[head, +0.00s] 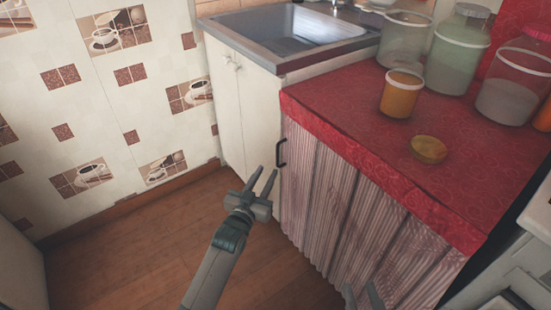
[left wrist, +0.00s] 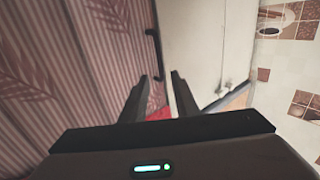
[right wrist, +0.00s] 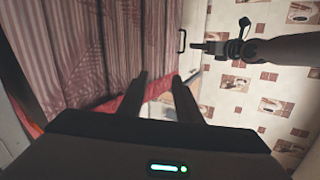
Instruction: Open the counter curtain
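The counter curtain (head: 350,205) is pale with reddish stripes and hangs under the red oilcloth counter (head: 350,125), drawn across its front. A black handle (head: 281,152) stands at the curtain's left edge; it also shows in the left wrist view (left wrist: 151,46) and the right wrist view (right wrist: 181,40). My left gripper (head: 264,172) is open and empty, just left of and slightly below the handle in the head view, apart from it. My right gripper (head: 362,293) is open and empty low in front of the curtain, partly cut off by the frame edge; its spread fingers show in the right wrist view (right wrist: 160,78).
A white cabinet (head: 240,110) with a steel sink (head: 285,30) adjoins the counter on the left. Jars, an orange-filled one (head: 401,94) and a small round yellowish lid-like item (head: 428,149) stand on the counter. The wooden floor (head: 150,245) at left is clear.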

